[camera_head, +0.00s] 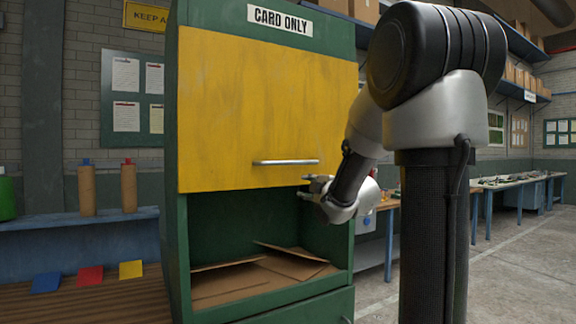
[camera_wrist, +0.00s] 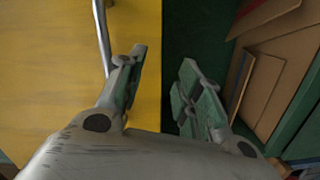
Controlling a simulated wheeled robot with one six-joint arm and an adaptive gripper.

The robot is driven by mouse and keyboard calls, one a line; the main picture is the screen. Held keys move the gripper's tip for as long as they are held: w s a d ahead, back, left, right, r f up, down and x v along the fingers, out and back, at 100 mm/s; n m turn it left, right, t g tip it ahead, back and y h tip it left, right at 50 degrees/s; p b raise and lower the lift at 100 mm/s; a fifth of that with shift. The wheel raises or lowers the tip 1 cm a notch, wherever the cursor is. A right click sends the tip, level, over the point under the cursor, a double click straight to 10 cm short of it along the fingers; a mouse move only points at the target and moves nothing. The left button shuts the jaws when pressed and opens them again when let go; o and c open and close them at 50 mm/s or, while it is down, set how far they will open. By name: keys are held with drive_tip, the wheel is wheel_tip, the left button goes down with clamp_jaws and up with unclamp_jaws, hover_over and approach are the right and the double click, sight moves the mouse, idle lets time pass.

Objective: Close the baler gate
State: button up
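The baler (camera_head: 178,235) is a tall green cabinet labelled "CARD ONLY". Its yellow gate (camera_head: 260,105) covers the upper part of the front, leaving the lower opening uncovered. A metal bar handle (camera_head: 286,162) runs level near the gate's bottom edge. My gripper (camera_head: 305,187) is at the right end of the handle, slightly below it, in front of the gate's lower edge. In the wrist view my gripper (camera_wrist: 163,60) is open with nothing between the fingers. One finger is over the yellow gate (camera_wrist: 50,80), beside the handle (camera_wrist: 102,30); the other is over the dark opening.
Flat cardboard (camera_head: 235,283) lies in the baler's opening, also visible in the wrist view (camera_wrist: 262,85). Workbenches (camera_head: 500,183) line the right wall. The floor at right (camera_head: 515,265) is clear.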

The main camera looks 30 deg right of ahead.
sight(292, 164)
wheel_tip(292, 164, up, 6)
drive_tip(key=a+n+t+y, duration=0.2)
drive_tip(key=a+n+t, duration=0.1)
drive_tip(key=n, duration=0.1)
drive_tip(key=x, duration=0.7)
drive_tip(key=shift+w+d+f, duration=0.15)
drive_tip(key=shift+w+d, duration=0.05)
drive_tip(key=shift+d, duration=0.05)
clamp_jaws()
